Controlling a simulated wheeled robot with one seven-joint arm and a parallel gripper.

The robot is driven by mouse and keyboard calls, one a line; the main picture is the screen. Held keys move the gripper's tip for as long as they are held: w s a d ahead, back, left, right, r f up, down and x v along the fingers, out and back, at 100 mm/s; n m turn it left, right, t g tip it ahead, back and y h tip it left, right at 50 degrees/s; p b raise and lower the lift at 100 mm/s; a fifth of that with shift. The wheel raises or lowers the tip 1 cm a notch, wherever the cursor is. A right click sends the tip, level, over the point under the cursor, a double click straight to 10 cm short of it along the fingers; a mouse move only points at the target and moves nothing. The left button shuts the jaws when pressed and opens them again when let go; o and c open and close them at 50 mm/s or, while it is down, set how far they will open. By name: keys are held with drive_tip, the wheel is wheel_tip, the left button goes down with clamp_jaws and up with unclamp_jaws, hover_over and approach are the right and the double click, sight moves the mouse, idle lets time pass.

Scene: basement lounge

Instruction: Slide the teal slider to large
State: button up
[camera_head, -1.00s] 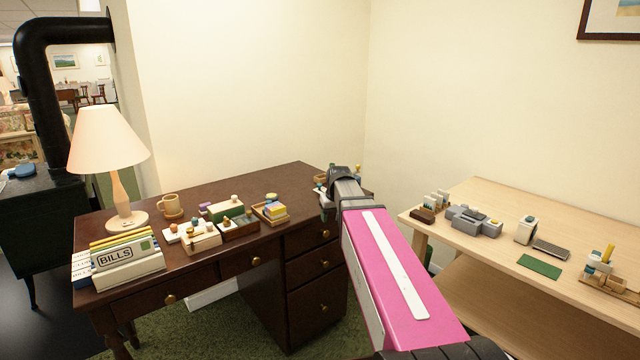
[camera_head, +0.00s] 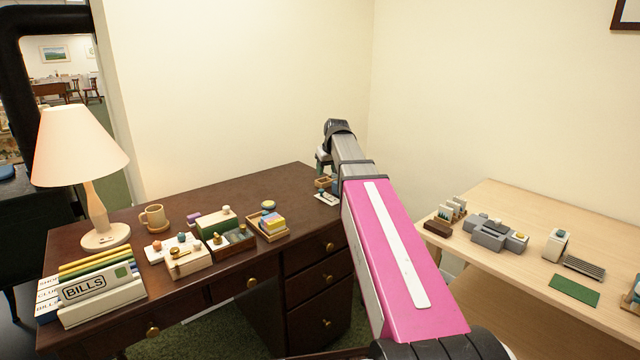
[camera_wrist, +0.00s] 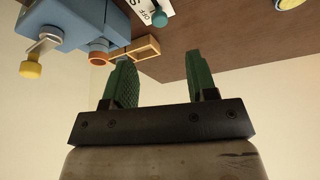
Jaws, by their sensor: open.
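A small teal knob (camera_wrist: 160,18) stands on a white plate (camera_wrist: 154,6) with dark lettering, at the top of the wrist view. The lettering looks like "OFF" and is partly cut off; no "large" mark is legible. In the head view a small white plate (camera_head: 327,197) with a dark knob lies at the desk's right end, beside my arm. My gripper (camera_wrist: 158,62) is open and empty, its green fingers apart from the knob. In the head view my gripper (camera_head: 324,158) is partly hidden behind my arm, above the desk's far right corner.
A blue box (camera_wrist: 75,22) with an orange ring and yellow knob, and a small wooden tray (camera_wrist: 140,50), are near my fingers. The dark desk (camera_head: 300,180) also carries a lamp (camera_head: 85,165), mug and several small boxes. A light table (camera_head: 510,200) stands right.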

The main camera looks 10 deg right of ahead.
sight(321, 190)
drive_tip(key=x, duration=1.1)
drive_tip(key=shift+w+r, duration=0.2)
drive_tip(key=shift+w, duration=0.2)
